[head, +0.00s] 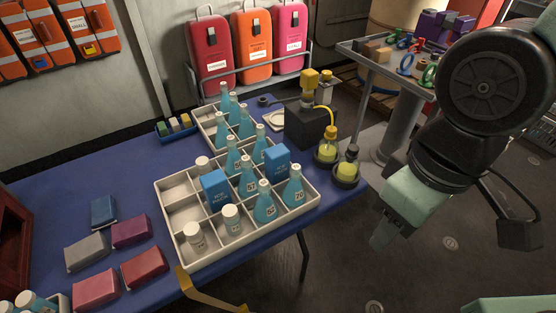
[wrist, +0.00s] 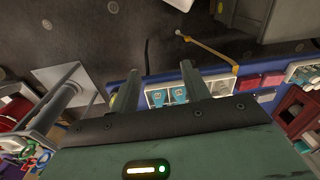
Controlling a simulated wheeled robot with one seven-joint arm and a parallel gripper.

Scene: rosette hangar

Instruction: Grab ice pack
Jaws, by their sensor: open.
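Two blue boxes with white lettering, which look like ice packs, stand in a cream divided tray (head: 172,240) on the blue table. One ice pack (head: 215,190) is left of centre in the tray. The other ice pack (head: 277,162) is near its far right side. The lettering is too small to read surely. Flasks of blue liquid and white-capped jars fill other compartments. My gripper (head: 385,236) hangs right of the table, over the floor, away from the tray. In the wrist view my gripper (wrist: 158,78) is open and empty, with the tray beyond its fingers.
A black stand with yellow-green flasks (head: 327,151) is at the table's right edge. A second divided tray (head: 205,122) lies behind. Coloured blocks (head: 131,231) lie at left. A yellow bar (head: 195,291) juts from the front edge. A side table (head: 357,48) stands back right.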

